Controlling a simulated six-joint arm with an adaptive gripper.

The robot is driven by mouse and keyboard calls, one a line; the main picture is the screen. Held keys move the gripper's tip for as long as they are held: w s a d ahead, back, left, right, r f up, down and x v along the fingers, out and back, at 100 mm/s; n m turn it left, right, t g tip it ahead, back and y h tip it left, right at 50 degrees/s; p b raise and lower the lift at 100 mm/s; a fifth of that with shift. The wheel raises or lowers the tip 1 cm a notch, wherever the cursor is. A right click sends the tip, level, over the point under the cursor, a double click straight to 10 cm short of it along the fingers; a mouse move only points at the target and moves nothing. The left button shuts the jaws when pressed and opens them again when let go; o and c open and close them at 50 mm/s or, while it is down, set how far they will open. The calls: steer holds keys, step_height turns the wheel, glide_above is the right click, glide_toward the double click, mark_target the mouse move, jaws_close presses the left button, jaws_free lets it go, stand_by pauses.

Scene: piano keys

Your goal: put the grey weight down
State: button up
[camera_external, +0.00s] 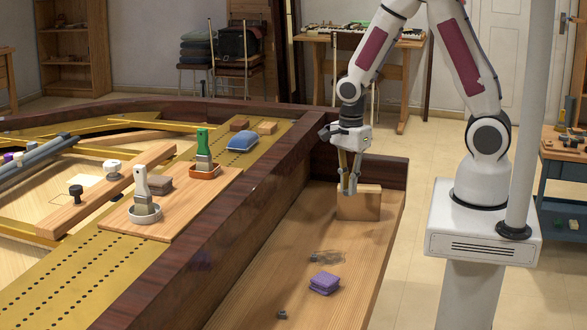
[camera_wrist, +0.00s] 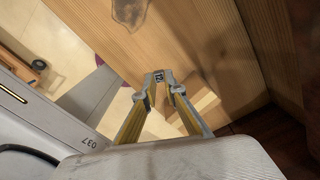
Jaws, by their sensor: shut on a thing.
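My gripper (camera_external: 349,187) points down over the far end of the wooden key bed (camera_external: 300,240), close to a light wooden block (camera_external: 366,205). In the wrist view my gripper (camera_wrist: 161,92) has its two fingertips closed on a small grey weight (camera_wrist: 158,76) with a dark marked face. The weight is hard to make out in the external view, among the fingertips. From these views I cannot tell for certain whether its underside touches the wood.
Purple sponges (camera_external: 324,283), a dark smudge (camera_external: 326,257) and a small grey piece (camera_external: 282,314) are nearer on the key bed. A dark wooden rail (camera_external: 240,205) walls its left side. Brushes in dishes (camera_external: 145,212) stand beyond it. Bare wood lies between smudge and block.

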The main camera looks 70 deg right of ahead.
steer(key=d+r+m, duration=0.3)
steer(key=d, duration=0.7)
step_height(320, 180, up, 4)
glide_above(365, 187)
steer(key=shift+a+f+m, duration=0.1)
steer(key=shift+a+m, duration=0.05)
steer(key=shift+m, duration=0.15)
steer(key=shift+f, duration=0.15)
steer(key=shift+f, duration=3)
steer(key=shift+f, duration=0.1)
steer(key=shift+f, duration=1.75)
steer(key=shift+f, duration=0.1)
